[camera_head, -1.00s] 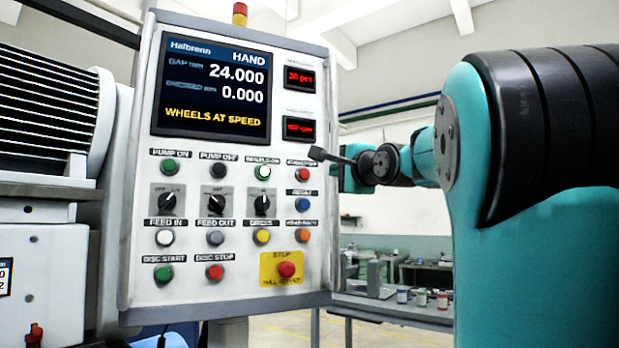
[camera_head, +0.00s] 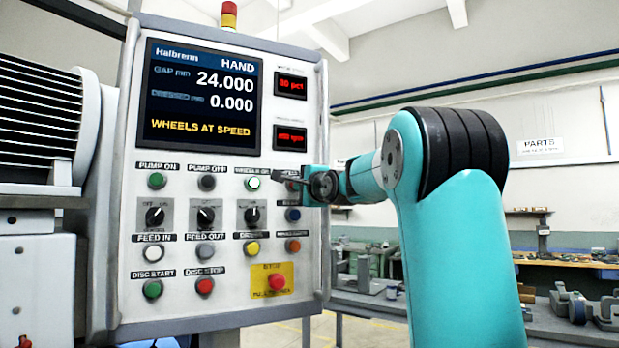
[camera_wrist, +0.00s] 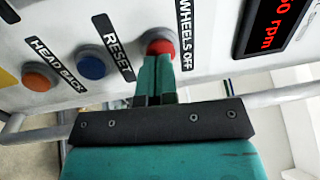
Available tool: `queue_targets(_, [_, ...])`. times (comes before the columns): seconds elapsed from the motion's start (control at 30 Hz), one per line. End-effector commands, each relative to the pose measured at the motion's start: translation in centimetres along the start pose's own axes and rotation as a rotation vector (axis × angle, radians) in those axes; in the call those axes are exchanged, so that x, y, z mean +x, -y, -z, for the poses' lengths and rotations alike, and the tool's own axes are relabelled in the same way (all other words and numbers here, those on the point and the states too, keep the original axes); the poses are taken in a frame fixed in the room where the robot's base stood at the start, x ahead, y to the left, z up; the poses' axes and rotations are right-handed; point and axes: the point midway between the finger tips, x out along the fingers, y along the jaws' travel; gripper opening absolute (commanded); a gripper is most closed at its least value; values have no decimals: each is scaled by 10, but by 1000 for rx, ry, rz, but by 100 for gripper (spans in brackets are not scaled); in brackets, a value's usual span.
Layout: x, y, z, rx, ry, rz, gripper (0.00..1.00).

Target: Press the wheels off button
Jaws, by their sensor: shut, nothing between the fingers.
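The red wheels off button (camera_wrist: 160,45) shows in the wrist view beside its black "WHEELS OFF" label (camera_wrist: 185,36). My gripper (camera_wrist: 158,62) is shut and empty, with its fingertips at the button's lower edge and covering part of it. I cannot tell whether they touch it or whether it is pushed in. In the head view my gripper (camera_head: 283,177) is at the panel's right side, right of the green wheels on button (camera_head: 252,183), and hides the red button. The screen (camera_head: 205,95) reads "WHEELS AT SPEED".
The blue reset button (camera_wrist: 91,66) and orange head back button (camera_wrist: 40,82) are close by in the same row. A red readout (camera_wrist: 270,22) lies past the label. The yellow stop plate (camera_head: 259,272) is at the panel's lower right.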

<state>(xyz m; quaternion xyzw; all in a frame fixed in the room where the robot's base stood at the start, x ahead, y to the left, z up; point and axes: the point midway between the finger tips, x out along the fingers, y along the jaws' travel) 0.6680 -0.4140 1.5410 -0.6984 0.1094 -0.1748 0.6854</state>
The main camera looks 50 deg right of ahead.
Motion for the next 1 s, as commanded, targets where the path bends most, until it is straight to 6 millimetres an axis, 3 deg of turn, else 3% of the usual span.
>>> queue_targets(0.47, [8, -1, 0, 0, 0, -1, 0])
queue_targets(0.7, [28, -1, -1, -1, 3, 2, 0])
queue_targets(1.0, [27, -1, -6, 1, 12, 3, 0])
